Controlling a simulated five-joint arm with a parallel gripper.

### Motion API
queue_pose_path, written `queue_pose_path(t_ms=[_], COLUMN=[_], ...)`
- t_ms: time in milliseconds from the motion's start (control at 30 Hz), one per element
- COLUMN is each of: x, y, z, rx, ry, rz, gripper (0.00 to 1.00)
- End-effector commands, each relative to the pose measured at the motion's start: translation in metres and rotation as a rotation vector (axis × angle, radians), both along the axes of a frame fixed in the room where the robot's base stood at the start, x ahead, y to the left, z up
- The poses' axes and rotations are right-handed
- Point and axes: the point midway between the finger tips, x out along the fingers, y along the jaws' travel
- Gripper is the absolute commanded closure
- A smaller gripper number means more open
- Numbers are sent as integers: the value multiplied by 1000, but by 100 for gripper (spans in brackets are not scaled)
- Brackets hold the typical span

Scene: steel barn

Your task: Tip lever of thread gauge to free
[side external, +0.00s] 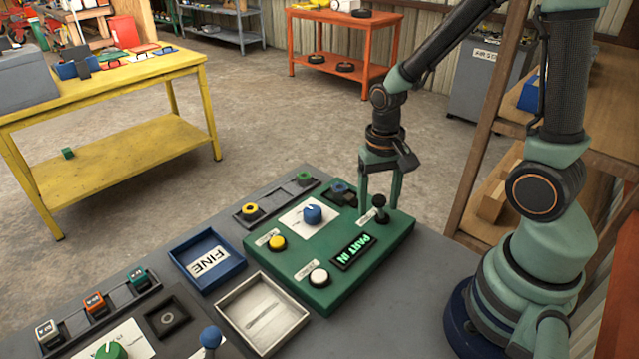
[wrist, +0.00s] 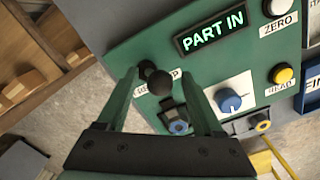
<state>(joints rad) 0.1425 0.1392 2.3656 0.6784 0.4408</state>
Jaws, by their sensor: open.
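The thread gauge is a green panel box (side external: 335,277) on the grey bench. Its lever (side external: 380,203) is a short black stick with a ball knob near the back right corner, looking roughly upright. The knob also shows in the wrist view (wrist: 156,79). My gripper (side external: 378,209) is open, pointing down, with one finger on each side of the lever. In the wrist view the open fingers (wrist: 157,77) flank the knob; I cannot tell whether either touches it. The lever's label is partly hidden. The lit display (side external: 353,252) reads PART IN.
The panel also carries a blue knob (side external: 312,214), a yellow button (side external: 277,242) and a white button (side external: 319,278). A blue FINE tray (side external: 240,266) and a pale metal tray (side external: 298,318) stand left of it. A narrow dark rack (side external: 278,205) lies behind.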

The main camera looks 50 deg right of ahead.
Motion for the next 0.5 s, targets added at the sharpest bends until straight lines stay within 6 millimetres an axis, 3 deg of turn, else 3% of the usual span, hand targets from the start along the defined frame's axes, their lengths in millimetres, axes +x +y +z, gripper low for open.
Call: queue_pose_path(t_ms=[167,200,367,500], x=[0,0,0,0], y=[0,0,0,0], z=[0,0,0,0], rx=[0,0,0,0], ry=[0,0,0,0], rz=[0,0,0,0], gripper=[31,39,100,100])
